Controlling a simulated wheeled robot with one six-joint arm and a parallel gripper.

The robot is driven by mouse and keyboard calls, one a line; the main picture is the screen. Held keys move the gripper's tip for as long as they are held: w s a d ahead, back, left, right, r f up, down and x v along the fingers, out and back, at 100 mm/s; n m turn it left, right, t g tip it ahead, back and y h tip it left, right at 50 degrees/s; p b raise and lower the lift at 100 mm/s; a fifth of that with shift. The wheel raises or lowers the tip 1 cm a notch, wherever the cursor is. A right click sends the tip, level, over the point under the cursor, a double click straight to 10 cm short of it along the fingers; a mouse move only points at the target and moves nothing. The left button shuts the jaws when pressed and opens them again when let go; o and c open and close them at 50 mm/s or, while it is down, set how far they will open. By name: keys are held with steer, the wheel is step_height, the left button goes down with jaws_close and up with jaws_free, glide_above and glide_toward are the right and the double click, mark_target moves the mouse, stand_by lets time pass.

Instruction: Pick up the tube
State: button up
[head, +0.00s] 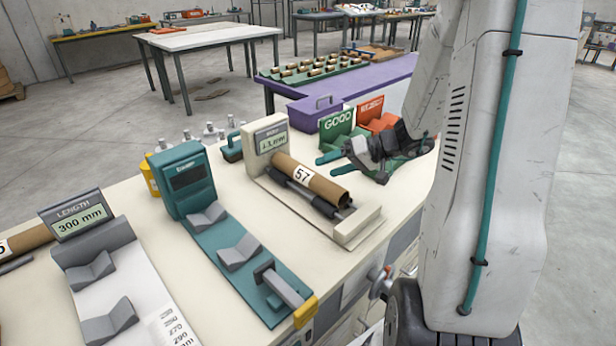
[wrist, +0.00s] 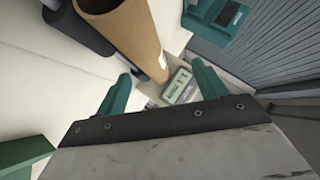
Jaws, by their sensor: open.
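A brown cardboard tube (head: 296,172) with a white label reading 57 lies on dark rollers of a cream measuring stand (head: 358,232). Its near open end faces the front right. In the wrist view the tube (wrist: 125,30) is close, its open end at the top and its length running down towards the gap between the fingers. My gripper (head: 345,163) is open and empty, with teal fingers, to the right of the tube and apart from it in the head view. Both fingers also show in the wrist view (wrist: 160,85).
A teal device with grey V-blocks (head: 238,252) and a LENGTH 300 mm stand (head: 80,216) are to the left. Another tube (head: 30,240) is at the left edge. Green GOOD (head: 336,124) and orange-red (head: 372,108) bins stand behind my gripper. A purple table (head: 385,77) holds several tubes.

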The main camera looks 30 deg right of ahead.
mark_target(312, 177)
steer(key=shift+s+d+f, duration=0.15)
steer(key=shift+d+f, duration=0.25)
steer(key=shift+f, duration=0.4)
steer(key=x, duration=0.7)
steer(key=shift+w+d+f, duration=0.1)
steer(key=shift+w+f, duration=0.05)
steer(key=shift+w, duration=0.25)
steer(key=c, duration=1.2)
